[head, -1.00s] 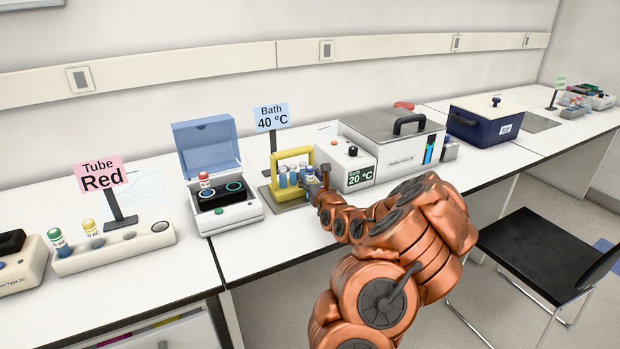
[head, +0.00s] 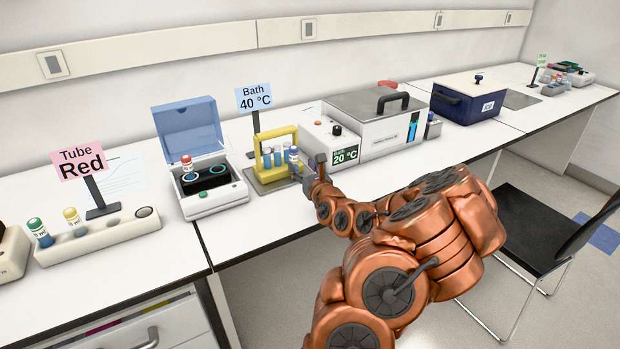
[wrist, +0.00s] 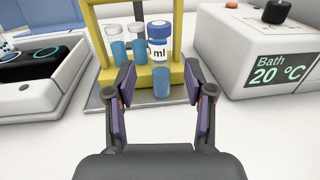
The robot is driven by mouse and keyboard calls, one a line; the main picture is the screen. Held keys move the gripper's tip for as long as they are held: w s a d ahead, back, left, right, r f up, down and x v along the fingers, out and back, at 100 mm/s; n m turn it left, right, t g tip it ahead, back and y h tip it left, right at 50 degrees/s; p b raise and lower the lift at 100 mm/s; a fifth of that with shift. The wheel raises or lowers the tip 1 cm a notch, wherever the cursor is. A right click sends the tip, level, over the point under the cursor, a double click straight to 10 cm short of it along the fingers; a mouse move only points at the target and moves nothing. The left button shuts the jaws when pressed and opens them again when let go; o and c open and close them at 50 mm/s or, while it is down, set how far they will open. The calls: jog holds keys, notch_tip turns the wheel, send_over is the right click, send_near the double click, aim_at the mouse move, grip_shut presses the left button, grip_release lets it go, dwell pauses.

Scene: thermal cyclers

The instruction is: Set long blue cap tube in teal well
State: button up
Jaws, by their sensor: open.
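The long blue cap tube (wrist: 160,55) stands upright at the yellow rack (wrist: 183,45), with a white label and blue liquid. It also shows at the rack's right side in the head view (head: 293,156). My gripper (wrist: 160,85) is open, its fingers apart on either side of the tube's lower part in the wrist picture; contact is not visible. In the head view my gripper (head: 308,172) is just right of the rack. The cycler (head: 212,198) with an open blue lid is left of the rack. Its black block has teal-ringed wells (head: 218,169) and a red-capped tube (head: 187,165).
Shorter blue-filled tubes (wrist: 117,48) share the rack. The "Bath 20 °C" unit (head: 345,150) stands close on the right, and the "Bath 40 °C" sign (head: 254,97) behind. A white tube holder (head: 100,236) is at left. Bench in front of the rack is clear.

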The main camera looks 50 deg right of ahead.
jog(key=shift+v, duration=1)
jog(key=shift+s+a+f+b, duration=0.1)
jog(key=shift+s+f+b, duration=0.1)
jog(key=shift+b, duration=0.35)
jog(key=shift+s+a+r+b, duration=0.15)
jog(key=shift+s+r+b, duration=0.05)
jog(key=shift+b, duration=0.6)
jog(key=b+v, duration=0.2)
jog(key=b, duration=0.2)
jog(key=shift+f, duration=0.1)
jog(key=shift+s, duration=0.1)
